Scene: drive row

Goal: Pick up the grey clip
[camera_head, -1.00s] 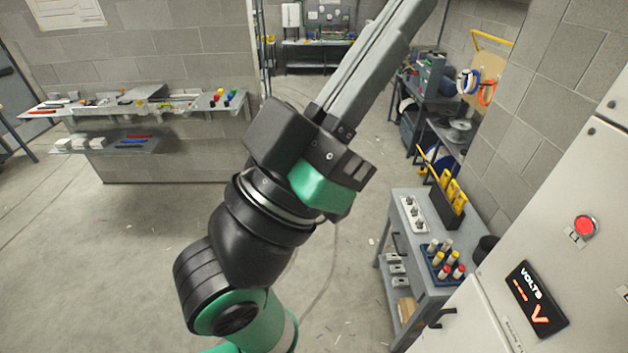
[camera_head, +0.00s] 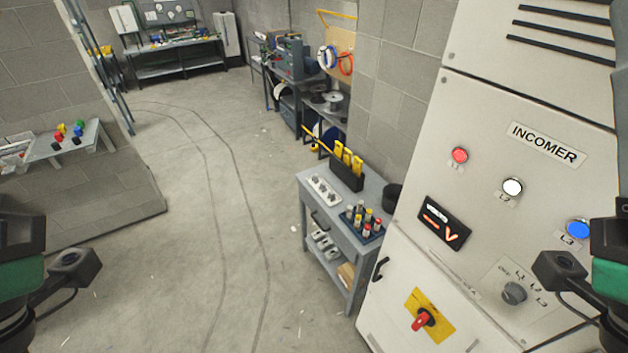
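I cannot make out a grey clip with certainty. Several small grey pieces (camera_head: 320,187) stand on a white tray on top of the grey cart (camera_head: 341,232); they are too small to identify. More grey pieces (camera_head: 325,244) lie on the cart's lower shelf. Only parts of my two arms show, at the lower left and lower right edges. The fingers of both grippers are out of view, and both arms are well apart from the cart.
The cart also carries a black holder with yellow items (camera_head: 347,165) and a blue rack of coloured cylinders (camera_head: 362,221). A tall INCOMER cabinet (camera_head: 480,190) stands right of it. The floor (camera_head: 205,230) between is clear.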

